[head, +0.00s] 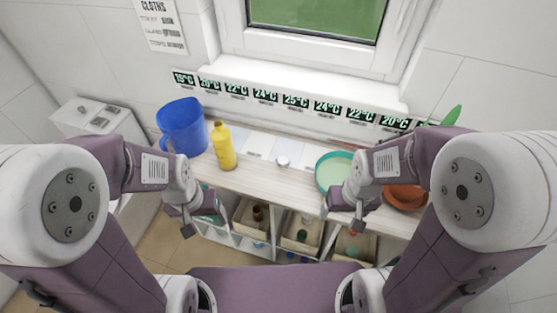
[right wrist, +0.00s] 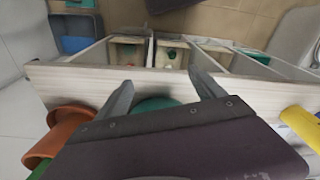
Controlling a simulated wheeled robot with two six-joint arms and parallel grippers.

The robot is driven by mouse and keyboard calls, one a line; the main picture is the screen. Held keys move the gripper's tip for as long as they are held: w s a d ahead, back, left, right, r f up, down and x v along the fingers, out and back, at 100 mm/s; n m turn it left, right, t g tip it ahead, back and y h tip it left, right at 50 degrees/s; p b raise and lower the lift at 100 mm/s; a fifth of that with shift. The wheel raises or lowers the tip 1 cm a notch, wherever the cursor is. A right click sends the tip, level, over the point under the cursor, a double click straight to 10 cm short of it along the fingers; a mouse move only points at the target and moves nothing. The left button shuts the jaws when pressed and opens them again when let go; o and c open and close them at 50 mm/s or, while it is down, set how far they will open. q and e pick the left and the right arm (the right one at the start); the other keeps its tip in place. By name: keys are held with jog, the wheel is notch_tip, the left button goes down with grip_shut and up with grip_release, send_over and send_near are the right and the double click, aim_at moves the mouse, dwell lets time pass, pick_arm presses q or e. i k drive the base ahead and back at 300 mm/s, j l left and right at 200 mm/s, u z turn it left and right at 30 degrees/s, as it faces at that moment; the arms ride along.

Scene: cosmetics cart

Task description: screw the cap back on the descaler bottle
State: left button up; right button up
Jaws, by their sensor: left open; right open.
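A yellow bottle (head: 222,147), which looks like the descaler bottle, stands upright on the counter right of a blue jug. Part of a yellow thing, likely the same bottle, shows at the right edge of the right wrist view (right wrist: 302,126). A small whitish round object (head: 283,162), possibly the cap, lies on the counter between the bottle and a teal bowl. My left gripper (head: 203,222) is open and empty, in front of the counter below the bottle. My right gripper (head: 342,222) is open and empty in front of the teal bowl; its fingers show in the right wrist view (right wrist: 162,90).
The blue jug (head: 183,127) stands left of the bottle. The teal bowl (head: 322,176) and an orange-brown pot (head: 405,197) are on the right. Open shelves with bins (head: 252,222) lie below the counter (head: 258,184). A wall and window sill bound the back.

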aim_at(221, 136)
jog(key=i+j+z, duration=0.2)
jog(key=j+z, duration=0.2)
jog(key=j, duration=0.75)
jog(key=j+z, duration=0.4)
jog(key=j, duration=0.7)
jog(key=i, duration=0.05)
